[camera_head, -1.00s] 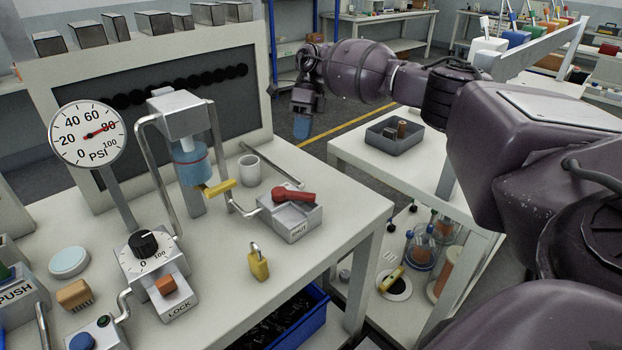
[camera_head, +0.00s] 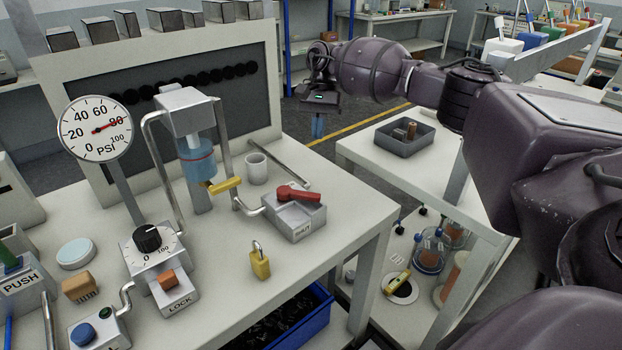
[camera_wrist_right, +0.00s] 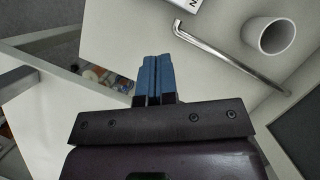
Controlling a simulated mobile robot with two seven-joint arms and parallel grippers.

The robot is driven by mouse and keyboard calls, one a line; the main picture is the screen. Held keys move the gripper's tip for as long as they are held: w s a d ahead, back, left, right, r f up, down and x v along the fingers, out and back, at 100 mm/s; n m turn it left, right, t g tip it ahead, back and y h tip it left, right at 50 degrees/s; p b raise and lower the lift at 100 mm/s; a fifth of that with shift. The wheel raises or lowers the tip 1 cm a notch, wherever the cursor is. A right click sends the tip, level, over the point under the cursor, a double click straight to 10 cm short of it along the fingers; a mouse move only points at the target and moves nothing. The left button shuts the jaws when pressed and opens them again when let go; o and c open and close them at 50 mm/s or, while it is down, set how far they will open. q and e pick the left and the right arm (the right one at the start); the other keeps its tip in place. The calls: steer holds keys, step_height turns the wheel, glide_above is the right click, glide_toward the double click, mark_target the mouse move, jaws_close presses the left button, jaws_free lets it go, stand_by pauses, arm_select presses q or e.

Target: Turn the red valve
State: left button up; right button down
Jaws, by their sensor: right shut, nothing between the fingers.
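The red valve (camera_head: 298,193) is a red lever handle on top of a grey metal box labelled SHUT (camera_head: 294,217), near the right edge of the white workbench. My right gripper (camera_head: 317,126) hangs in the air beyond the bench, above and behind the valve, with its blue fingertips pointing down. It touches nothing. In the right wrist view its blue fingers (camera_wrist_right: 153,78) are together and hold nothing. The red handle is outside the wrist view. My left gripper is not in view.
A white cup (camera_head: 257,168) and a bent metal rod (camera_head: 284,168) lie behind the valve. A yellow padlock (camera_head: 260,262) stands in front. A yellow-handled pipe (camera_head: 225,186) is to the left. A grey tray (camera_head: 405,138) sits on the side table.

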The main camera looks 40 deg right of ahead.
mark_target(298, 195)
arm_select(q)
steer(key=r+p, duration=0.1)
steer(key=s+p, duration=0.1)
steer(key=p, duration=0.1)
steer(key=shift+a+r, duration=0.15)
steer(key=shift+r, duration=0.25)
arm_select(e)
steer(key=s+a+f, duration=0.5)
steer(key=a+f, duration=0.1)
steer(key=f, duration=0.3)
steer(key=shift+f, duration=0.15)
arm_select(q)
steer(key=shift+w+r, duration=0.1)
